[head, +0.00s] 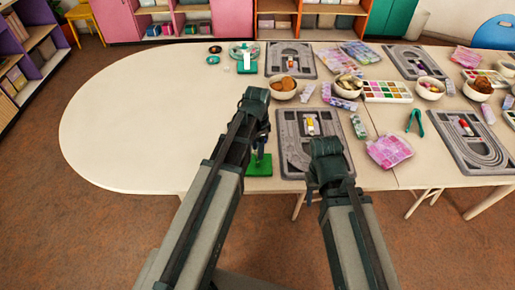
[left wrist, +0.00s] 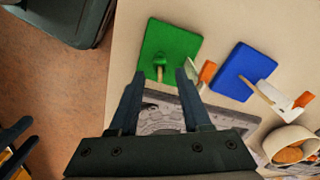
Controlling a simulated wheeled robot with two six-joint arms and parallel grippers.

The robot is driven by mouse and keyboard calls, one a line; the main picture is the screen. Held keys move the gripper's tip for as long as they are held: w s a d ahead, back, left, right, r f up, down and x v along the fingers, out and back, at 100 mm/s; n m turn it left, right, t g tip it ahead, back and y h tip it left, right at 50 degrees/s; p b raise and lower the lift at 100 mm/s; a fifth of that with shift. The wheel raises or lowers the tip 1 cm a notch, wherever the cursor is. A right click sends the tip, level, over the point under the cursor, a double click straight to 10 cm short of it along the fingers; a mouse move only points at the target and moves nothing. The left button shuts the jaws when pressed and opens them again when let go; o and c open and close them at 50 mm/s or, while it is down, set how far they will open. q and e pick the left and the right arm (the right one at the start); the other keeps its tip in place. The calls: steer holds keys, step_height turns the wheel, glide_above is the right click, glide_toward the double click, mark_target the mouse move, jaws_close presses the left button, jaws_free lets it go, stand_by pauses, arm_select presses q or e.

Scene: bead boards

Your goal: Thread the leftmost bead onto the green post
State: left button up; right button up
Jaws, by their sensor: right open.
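A green square base (left wrist: 170,38) carries an upright post (left wrist: 160,72) with a pale shaft and a green part around it; I cannot tell whether that green part is a bead. In the head view the green base (head: 262,169) sits at the table's front edge, partly behind my left arm. My left gripper (left wrist: 158,75) is open and empty, its fingers either side of the post in the picture; the height gap is unclear. My right gripper (head: 325,148) is open over the front edge of a grey bead board (head: 289,157). I cannot single out the leftmost bead.
A blue base (left wrist: 233,68) with a pale post stands right of the green one, by orange-and-white pieces. A bowl (left wrist: 276,145) is close by. Bowls, a paint-like tray (head: 387,92) and pink bags (head: 389,150) crowd the right. The table's left end (head: 120,125) is clear.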

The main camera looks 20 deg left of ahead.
arm_select(q)
steer(key=shift+o, duration=0.4)
steer(key=shift+r, duration=0.15)
step_height(320, 180, up, 14)
steer(key=p, duration=1.3)
steer(key=shift+f+p, duration=0.2)
steer(key=shift+p, duration=0.2)
steer(key=s+d+n+y, duration=0.1)
steer(key=s+d+n, duration=0.5)
steer(key=s+d, duration=0.4)
steer(key=s, duration=0.4)
steer(key=shift+s+d, duration=0.15)
steer(key=shift+d, duration=0.1)
